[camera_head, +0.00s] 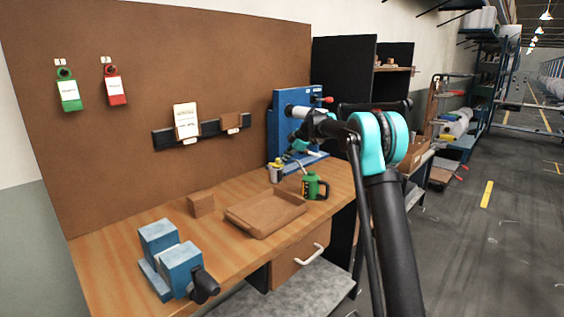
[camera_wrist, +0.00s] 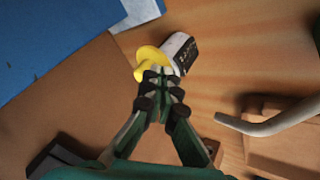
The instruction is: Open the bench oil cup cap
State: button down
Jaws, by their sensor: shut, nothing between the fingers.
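The oil cup (camera_wrist: 181,50) is a small pale cup with a dark printed label, upper middle in the wrist view. Its yellow cap (camera_wrist: 149,57) lies toward my fingertips; I cannot tell whether it is raised. In the head view the cup (camera_head: 275,173) stands on the bench by the blue machine. My gripper (camera_wrist: 160,88) is shut with nothing in it. Its fingertips overlap the cap's lower edge in the wrist view; contact is unclear. In the head view my gripper (camera_head: 289,156) is small and dark just above the cup.
A green oil can (camera_head: 314,187) stands right of the cup; its grey spout (camera_wrist: 268,125) shows in the wrist view. The blue machine (camera_head: 292,118) rises behind. A brown tray (camera_head: 265,213), wooden block (camera_head: 201,204) and blue vise (camera_head: 172,258) occupy the nearer bench.

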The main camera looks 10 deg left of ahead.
jog(key=shift+w+d, duration=0.2)
jog(key=shift+w, duration=0.7)
jog(key=shift+w+d, duration=0.2)
jog(key=shift+w, duration=0.7)
jog(key=shift+w, duration=0.1)
jog(key=shift+a, duration=0.1)
